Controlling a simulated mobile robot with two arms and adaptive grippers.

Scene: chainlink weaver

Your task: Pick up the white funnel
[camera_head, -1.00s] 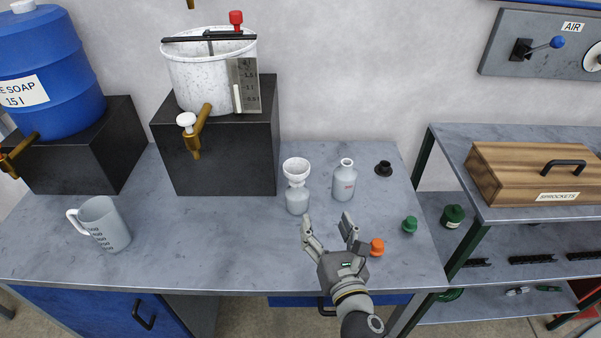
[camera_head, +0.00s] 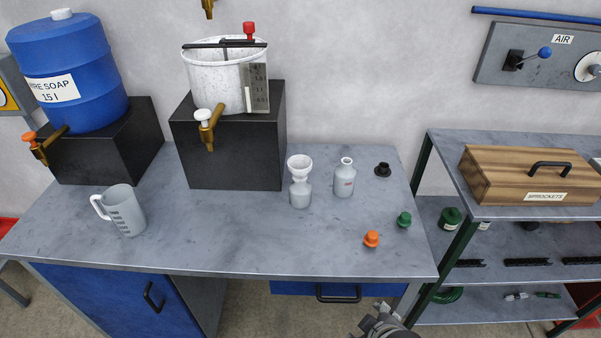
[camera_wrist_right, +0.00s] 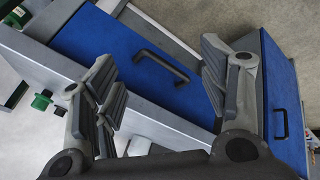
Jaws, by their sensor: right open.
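The white funnel (camera_head: 299,163) sits upright in the mouth of a small grey bottle (camera_head: 300,193) on the workbench, in the head view. My right gripper (camera_head: 384,322) shows only in part at the bottom edge of the head view, in front of the bench's front edge and well apart from the funnel. In the right wrist view my right gripper (camera_wrist_right: 165,82) has its fingers spread wide with nothing between them. The funnel does not show in that view. My left gripper is in neither view.
A second grey bottle (camera_head: 344,178) stands right of the funnel. A black cap (camera_head: 382,169), green cap (camera_head: 404,220) and orange cap (camera_head: 371,239) lie on the bench (camera_head: 230,235). A jug (camera_head: 125,212) stands left. A black block (camera_head: 232,150) with a white bucket (camera_head: 215,80) is behind.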

